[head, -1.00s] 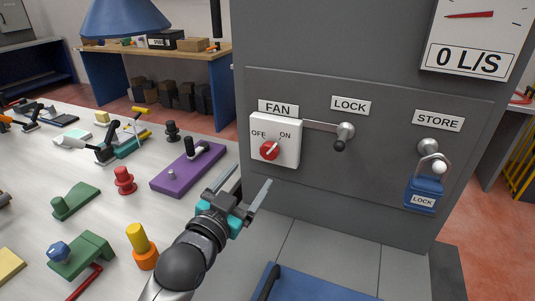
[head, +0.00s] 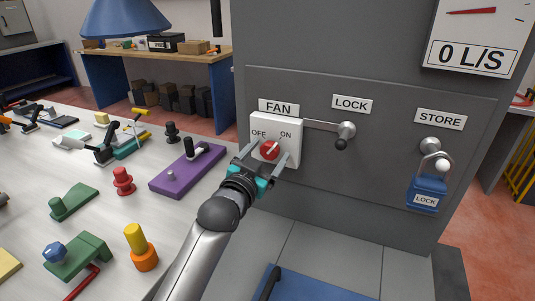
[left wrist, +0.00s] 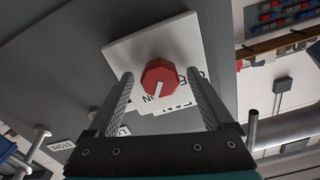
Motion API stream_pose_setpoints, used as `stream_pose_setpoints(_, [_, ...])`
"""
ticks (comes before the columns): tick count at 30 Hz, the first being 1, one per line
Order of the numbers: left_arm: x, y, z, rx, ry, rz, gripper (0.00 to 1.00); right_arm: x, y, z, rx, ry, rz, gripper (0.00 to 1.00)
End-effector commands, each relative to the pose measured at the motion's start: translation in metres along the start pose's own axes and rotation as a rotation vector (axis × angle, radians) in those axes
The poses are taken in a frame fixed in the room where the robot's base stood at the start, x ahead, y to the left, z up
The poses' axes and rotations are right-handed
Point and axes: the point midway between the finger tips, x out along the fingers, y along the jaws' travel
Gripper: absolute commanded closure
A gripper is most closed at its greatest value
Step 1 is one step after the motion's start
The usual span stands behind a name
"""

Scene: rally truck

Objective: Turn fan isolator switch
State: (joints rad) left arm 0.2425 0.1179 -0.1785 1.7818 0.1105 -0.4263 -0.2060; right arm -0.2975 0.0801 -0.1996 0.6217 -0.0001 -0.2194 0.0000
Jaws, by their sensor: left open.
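The fan isolator switch is a white box (head: 292,128) on the grey panel under the FAN label, marked OFF and ON. Its red knob (head: 269,150) has a white pointer line. In the head view the line slants up to the right, toward ON. My left gripper (head: 262,158) is open at the box, its fingers on either side of the knob. In the left wrist view the red knob (left wrist: 159,76) shows between and ahead of the open fingertips, with gaps on both sides. My right gripper is not in view.
Right of the box is a lever (head: 345,131) under the LOCK label. A blue padlock (head: 426,192) hangs under STORE. A gauge (head: 480,38) reads 0 L/S. The bench at left holds a purple block (head: 180,175) and several fixtures.

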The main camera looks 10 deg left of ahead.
Motion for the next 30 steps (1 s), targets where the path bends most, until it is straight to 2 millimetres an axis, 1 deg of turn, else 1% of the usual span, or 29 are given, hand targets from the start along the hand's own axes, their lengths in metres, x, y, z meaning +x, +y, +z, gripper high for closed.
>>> stream_pose_setpoints(4, [-0.0001,0.0,-0.0001,0.0,0.0,0.0,0.15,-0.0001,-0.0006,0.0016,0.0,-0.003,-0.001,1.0])
stream_pose_setpoints(24, [-0.0004,-0.0001,0.0003,0.001,-0.001,0.0,0.9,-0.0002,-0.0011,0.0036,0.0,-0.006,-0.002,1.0])
stream_pose_setpoints(27, [-0.0004,-0.0001,0.0003,0.001,-0.001,0.0,1.0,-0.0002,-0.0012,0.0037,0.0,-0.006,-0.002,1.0])
stream_pose_setpoints(30, [-0.0004,-0.0001,0.0003,-0.001,-0.001,0.0,1.0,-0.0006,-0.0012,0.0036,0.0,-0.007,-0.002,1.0])
